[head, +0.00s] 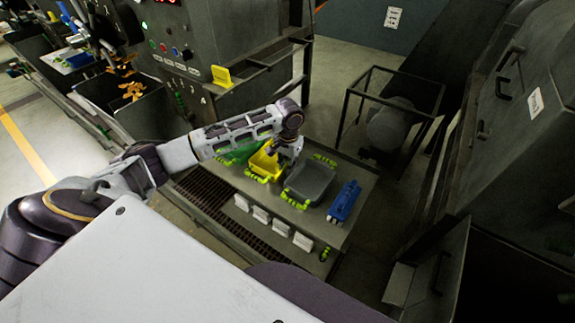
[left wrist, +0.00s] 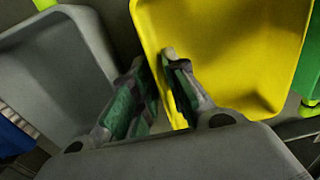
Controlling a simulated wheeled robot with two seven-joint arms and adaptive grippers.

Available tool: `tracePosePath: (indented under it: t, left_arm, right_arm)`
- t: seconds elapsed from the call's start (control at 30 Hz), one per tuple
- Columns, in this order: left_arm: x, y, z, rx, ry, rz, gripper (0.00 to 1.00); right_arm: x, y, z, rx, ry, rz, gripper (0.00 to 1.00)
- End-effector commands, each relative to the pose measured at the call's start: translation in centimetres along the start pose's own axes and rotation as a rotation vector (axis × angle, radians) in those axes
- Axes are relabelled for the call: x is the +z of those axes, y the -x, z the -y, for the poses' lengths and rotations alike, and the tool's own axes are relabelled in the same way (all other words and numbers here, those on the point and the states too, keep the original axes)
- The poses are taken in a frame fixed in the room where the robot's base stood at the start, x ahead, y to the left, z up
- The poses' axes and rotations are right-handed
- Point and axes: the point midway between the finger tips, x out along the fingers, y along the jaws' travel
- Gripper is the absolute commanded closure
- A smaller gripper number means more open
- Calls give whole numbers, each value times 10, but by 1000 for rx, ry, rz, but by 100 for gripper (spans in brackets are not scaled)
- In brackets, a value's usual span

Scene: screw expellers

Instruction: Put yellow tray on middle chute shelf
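The yellow tray (head: 260,166) stands on the low table between a green tray (head: 232,156) on its left and a dark grey tray (head: 309,181) on its right. My left gripper (head: 276,150) reaches down to its right edge. In the left wrist view, the yellow tray (left wrist: 235,45) fills the upper right. The left gripper's fingers (left wrist: 158,72) lie close together, one on each side of the tray's wall, and seem shut on it. I cannot tell whether the tray is off the table. I cannot clearly make out the middle chute shelf. My right gripper is not in view.
A blue part (head: 344,201) lies right of the grey tray. Several white blocks (head: 261,214) line the table front. A control panel machine (head: 180,45) with a yellow piece (head: 222,77) stands behind. A dark frame (head: 393,110) stands at back right.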

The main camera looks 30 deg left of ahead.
Motion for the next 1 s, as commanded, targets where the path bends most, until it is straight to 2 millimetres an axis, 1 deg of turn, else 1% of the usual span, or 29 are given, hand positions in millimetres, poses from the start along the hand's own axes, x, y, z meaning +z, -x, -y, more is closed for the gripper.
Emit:
tracePosePath:
  t: [0.37, 0.57, 0.77, 1.0]
  left_arm:
    - [0, 1, 0, 0, 0, 0, 73]
    - [0, 8, 0, -1, 0, -1, 73]
    - [-1, 27, 0, 0, 0, -3, 73]
    - [-1, 62, 0, 0, 0, -3, 73]
  right_arm:
    - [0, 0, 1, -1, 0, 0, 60]
    - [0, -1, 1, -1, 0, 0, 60]
    - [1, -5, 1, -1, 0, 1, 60]
    - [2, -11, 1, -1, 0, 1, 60]
